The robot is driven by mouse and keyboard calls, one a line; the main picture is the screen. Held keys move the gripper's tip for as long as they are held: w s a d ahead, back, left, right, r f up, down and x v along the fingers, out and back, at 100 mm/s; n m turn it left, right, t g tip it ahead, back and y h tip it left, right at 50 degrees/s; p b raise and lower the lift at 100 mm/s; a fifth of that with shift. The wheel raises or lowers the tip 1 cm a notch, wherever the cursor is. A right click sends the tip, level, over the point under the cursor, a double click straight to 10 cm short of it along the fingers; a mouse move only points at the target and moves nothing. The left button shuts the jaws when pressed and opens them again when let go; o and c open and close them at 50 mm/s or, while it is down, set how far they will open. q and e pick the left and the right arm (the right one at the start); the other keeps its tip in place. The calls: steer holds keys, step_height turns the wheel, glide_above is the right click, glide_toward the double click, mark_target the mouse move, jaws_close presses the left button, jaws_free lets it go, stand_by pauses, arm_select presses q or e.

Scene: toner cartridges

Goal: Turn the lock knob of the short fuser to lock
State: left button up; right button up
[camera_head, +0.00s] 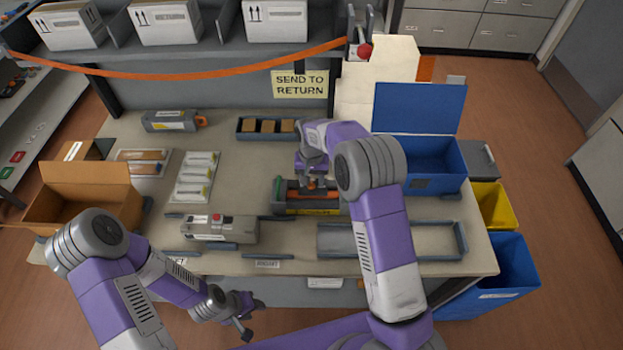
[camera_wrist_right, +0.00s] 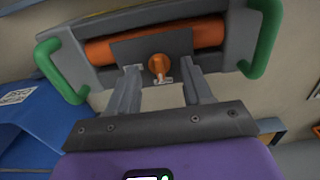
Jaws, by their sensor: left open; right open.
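The short fuser (camera_head: 312,208) sits right of centre on the table, a dark unit with a yellow label and a green handle showing at its left end. In the right wrist view it (camera_wrist_right: 98,52) has a green handle at each end and an orange roller. Its orange lock knob (camera_wrist_right: 158,66) stands out from a grey plate. My right gripper (camera_wrist_right: 161,84) is open, with one finger on each side of the knob and gaps between. The head view shows this gripper (camera_head: 318,187) over the fuser. My left gripper (camera_head: 243,316) is open and empty in front of the table.
A grey unit with a red button (camera_head: 218,228) lies left of the fuser. A grey cradle (camera_head: 437,257) is at front right. A blue bin (camera_head: 432,160) stands at back right and an open cardboard box (camera_head: 80,205) at left. A divided tray (camera_head: 268,128) lies behind the fuser.

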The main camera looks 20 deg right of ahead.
jaws_close()
steer(key=shift+m, duration=0.3)
steer(key=m+p, duration=0.1)
steer(key=m, duration=0.2)
steer(key=shift+m, duration=0.4)
steer(key=m+p, duration=0.1)
steer(key=m, duration=0.3)
steer(key=shift+s+d+r, duration=0.1)
steer(key=m+p, duration=0.1)
steer(key=m, duration=0.4)
steer(key=shift+s+m+p, duration=0.15)
steer(key=shift+m+p, duration=0.7)
steer(key=shift+m, duration=1.45)
